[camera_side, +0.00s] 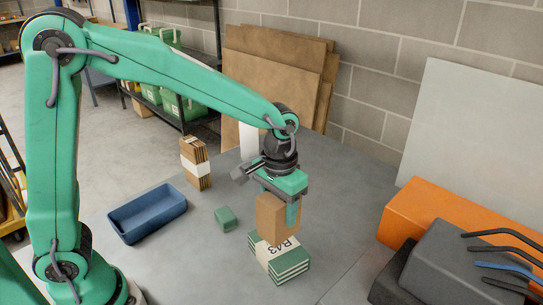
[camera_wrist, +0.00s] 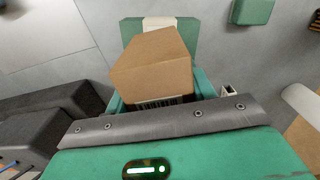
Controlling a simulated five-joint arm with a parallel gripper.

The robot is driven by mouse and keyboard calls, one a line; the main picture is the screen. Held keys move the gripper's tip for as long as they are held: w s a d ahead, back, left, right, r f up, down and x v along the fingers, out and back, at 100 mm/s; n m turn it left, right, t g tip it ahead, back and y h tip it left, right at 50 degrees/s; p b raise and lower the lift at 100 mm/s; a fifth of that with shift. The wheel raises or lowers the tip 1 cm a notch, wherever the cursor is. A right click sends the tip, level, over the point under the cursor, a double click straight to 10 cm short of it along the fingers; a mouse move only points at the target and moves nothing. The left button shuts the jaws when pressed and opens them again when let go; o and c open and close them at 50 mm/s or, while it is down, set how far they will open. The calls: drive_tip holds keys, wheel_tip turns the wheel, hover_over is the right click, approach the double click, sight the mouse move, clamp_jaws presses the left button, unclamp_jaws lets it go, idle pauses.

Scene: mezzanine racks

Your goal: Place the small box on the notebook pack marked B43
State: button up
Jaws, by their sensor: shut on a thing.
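The notebook pack marked B43 (camera_side: 289,268) is a green stack with a white band, lying on the grey table directly below the box. The box's lower edge is close to the pack's top; I cannot tell whether they touch. In the wrist view the box (camera_wrist: 152,68) sits between my green fingers, and the pack (camera_wrist: 130,27) shows behind it. The box hides much of the pack there.
A small green block (camera_side: 225,218) and a blue bin (camera_side: 125,228) lie to the left. A brown banded stack (camera_side: 194,164) stands behind them. An orange box (camera_side: 425,215) and dark blocks (camera_side: 445,265) with hooked tools are at right. Bare table surrounds the pack.

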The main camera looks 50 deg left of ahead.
drive_tip(key=shift+f, duration=1.95)
drive_tip(key=shift+f, duration=0.1)
drive_tip(key=o, duration=1.1)
wheel_tip(320, 180, up, 12)
drive_tip(key=shift+r, duration=0.15)
